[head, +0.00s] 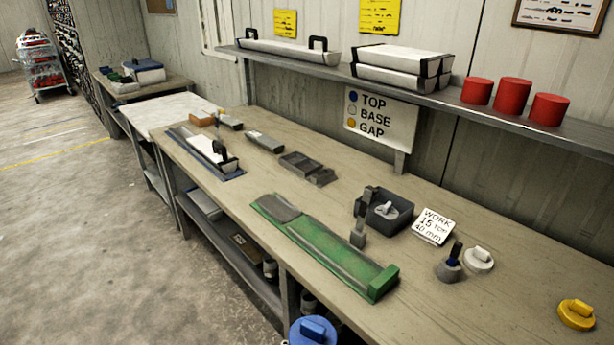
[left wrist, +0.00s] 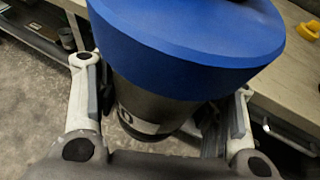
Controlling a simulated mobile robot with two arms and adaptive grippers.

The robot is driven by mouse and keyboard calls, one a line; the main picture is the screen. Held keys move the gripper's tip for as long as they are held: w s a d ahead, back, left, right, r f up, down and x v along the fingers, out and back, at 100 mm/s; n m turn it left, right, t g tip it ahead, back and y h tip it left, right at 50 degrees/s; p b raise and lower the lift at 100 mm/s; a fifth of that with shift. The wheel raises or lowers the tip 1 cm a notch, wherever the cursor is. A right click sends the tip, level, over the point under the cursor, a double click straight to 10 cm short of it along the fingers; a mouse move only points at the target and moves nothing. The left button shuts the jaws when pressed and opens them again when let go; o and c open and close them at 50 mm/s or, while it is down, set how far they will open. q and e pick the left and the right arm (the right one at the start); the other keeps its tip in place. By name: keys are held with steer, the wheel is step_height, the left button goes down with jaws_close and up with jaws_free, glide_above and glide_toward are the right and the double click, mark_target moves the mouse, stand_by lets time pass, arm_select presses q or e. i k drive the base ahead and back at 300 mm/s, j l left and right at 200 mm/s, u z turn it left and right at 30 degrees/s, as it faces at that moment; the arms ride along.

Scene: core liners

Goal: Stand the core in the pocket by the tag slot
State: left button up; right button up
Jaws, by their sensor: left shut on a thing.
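The core is a dark grey cylinder (left wrist: 150,105) with a wide blue cap (left wrist: 190,35) and a pale printed label. My left gripper (left wrist: 163,85) is shut around it below the cap. In the head view only the blue cap (head: 312,332) shows, at the bottom edge in front of the bench; the gripper is hidden there. A dark box (head: 398,222) on the bench has an open top and a pale knobbed piece in it. A low dark tray (head: 300,166) with recesses lies farther left. I cannot tell which holds the pocket by the tag slot. My right gripper is out of view.
A green trough (head: 325,250) lies along the front of the bench. A white card (head: 433,226), a grey stand (head: 449,269), a white cap (head: 478,258) and a yellow cap (head: 576,313) are to the right. A shelf (head: 430,95) overhangs the back. Bare bench lies between the trough and caps.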

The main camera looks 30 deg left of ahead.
mark_target(307, 168)
steer(key=i+j+z, duration=0.35)
steer(key=j, duration=0.75)
steer(key=i+j+z, duration=0.15)
steer(key=j+z, duration=0.2)
steer(key=j, duration=0.8)
steer(key=j+z, duration=0.35)
steer(key=j, duration=0.85)
steer(key=i+j, duration=0.05)
